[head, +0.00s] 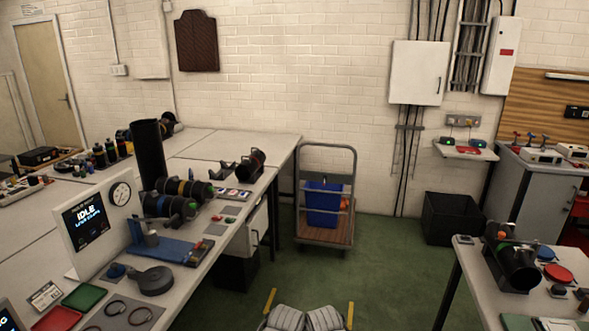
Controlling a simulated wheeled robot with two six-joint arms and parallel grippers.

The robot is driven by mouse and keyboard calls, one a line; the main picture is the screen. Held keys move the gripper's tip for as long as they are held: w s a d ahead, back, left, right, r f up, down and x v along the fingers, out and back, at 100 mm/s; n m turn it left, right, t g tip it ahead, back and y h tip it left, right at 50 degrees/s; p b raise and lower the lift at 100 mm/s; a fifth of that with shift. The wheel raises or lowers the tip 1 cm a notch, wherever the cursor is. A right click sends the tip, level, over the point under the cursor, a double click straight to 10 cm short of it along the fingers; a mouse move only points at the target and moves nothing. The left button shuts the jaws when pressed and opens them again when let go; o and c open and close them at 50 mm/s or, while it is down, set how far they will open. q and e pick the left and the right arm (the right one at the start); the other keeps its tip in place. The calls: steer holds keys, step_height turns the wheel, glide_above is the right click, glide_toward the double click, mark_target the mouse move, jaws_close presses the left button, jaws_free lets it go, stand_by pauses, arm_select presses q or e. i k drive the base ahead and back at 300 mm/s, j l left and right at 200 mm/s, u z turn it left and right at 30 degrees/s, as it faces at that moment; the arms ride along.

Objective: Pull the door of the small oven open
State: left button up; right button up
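I cannot make out a small oven or its door anywhere in the head view. A grey cabinet (532,193) stands at the right against the wall, with small devices on top. I cannot tell whether any part of it is an oven. Neither of my grippers is in view. Two pale grey ribbed shapes at the bottom middle seem to be parts of my own body.
A long workbench (215,247) with a display panel (93,221) and several tools runs along the left. A cart (326,238) with a blue bin and a black crate (452,218) stand by the back wall. Another table (478,277) is front right. Green floor between is clear.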

mark_target(256, 227)
steer(key=i, duration=2.95)
steer(key=u, duration=0.3)
